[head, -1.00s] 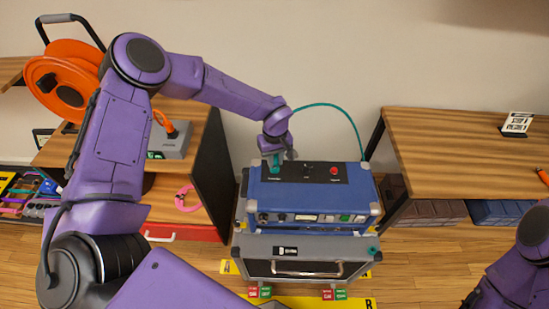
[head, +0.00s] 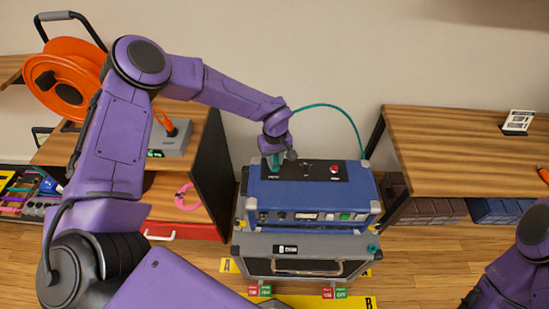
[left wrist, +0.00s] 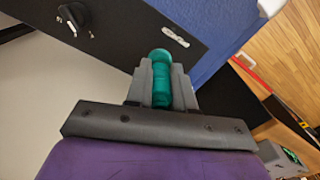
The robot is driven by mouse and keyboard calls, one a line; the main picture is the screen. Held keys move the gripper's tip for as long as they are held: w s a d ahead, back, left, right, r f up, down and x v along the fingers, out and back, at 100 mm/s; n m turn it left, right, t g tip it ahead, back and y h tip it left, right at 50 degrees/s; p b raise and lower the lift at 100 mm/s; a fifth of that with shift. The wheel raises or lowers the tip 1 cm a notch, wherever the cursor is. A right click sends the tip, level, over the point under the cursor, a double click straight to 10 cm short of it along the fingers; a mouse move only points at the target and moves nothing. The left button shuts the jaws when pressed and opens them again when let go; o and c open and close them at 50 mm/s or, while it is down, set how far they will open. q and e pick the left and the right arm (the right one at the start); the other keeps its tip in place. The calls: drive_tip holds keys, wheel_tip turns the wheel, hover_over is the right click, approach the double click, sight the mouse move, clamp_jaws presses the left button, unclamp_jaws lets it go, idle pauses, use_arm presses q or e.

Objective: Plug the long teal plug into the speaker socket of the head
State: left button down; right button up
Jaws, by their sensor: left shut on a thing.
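The long teal plug (left wrist: 161,86) is between the fingers of my left gripper (left wrist: 161,88), which is shut on it. In the head view my left gripper (head: 274,152) points down over the left part of the blue head's (head: 314,195) top panel, with the plug (head: 275,162) below it. A teal cable (head: 340,110) arcs from the gripper to the back right of the head. The plug's tip and the socket under it are hidden, so I cannot tell whether it is in. My right arm shows at the lower right; its gripper is not in view.
The head stands on a grey cabinet (head: 300,247) with a front handle. A wooden shelf (head: 450,150) stands to the right. Another shelf at left holds a grey box (head: 175,140) and an orange cable reel (head: 65,85). A red knob (head: 334,169) is on the top panel.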

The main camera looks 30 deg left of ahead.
use_arm(q)
drive_tip(key=c, duration=0.9)
unclamp_jaws()
drive_tip(key=shift+r, duration=0.15)
wheel_tip(320, 180, up, 10)
drive_tip(key=shift+r+b, duration=0.15)
drive_tip(key=shift+b, duration=0.75)
